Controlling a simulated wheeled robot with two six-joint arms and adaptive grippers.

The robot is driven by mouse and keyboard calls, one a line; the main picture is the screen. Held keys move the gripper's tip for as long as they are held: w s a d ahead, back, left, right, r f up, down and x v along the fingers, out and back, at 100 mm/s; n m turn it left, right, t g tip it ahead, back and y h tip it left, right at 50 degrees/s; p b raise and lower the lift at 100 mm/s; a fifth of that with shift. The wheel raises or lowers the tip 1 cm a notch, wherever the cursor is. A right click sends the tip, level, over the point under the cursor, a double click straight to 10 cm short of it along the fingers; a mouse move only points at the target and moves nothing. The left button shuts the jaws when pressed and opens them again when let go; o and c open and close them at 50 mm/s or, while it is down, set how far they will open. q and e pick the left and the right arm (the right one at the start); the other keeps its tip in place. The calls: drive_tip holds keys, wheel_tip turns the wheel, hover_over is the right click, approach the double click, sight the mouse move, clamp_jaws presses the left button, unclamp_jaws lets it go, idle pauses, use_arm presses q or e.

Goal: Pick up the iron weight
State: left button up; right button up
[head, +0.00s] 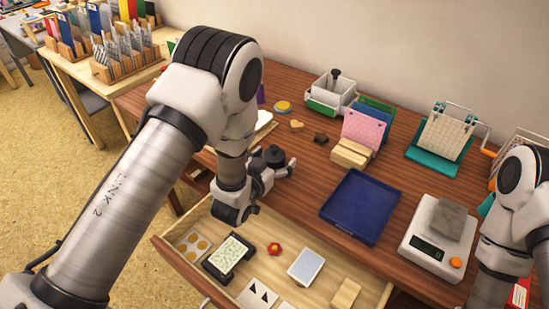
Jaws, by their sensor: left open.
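A small dark knobbed object (273,154), which looks like the iron weight, stands on the wooden table near the middle of the head view. My left gripper (277,170) is open right at it, low over the table above the drawer's back edge. The gripper partly hides the object's lower part, and I cannot tell whether the fingers touch it. My right arm is at the right edge, and its gripper is out of view.
An open drawer (206,278) with cards and pads juts out in front. A blue tray (361,207) and a white scale (424,241) bearing a grey block (447,219) stand to the right. A wooden block holder (351,153) and a green-and-white box (331,93) stand behind.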

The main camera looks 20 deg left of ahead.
use_arm(q)
clamp_jaws()
drive_tip(key=shift+r, duration=0.15)
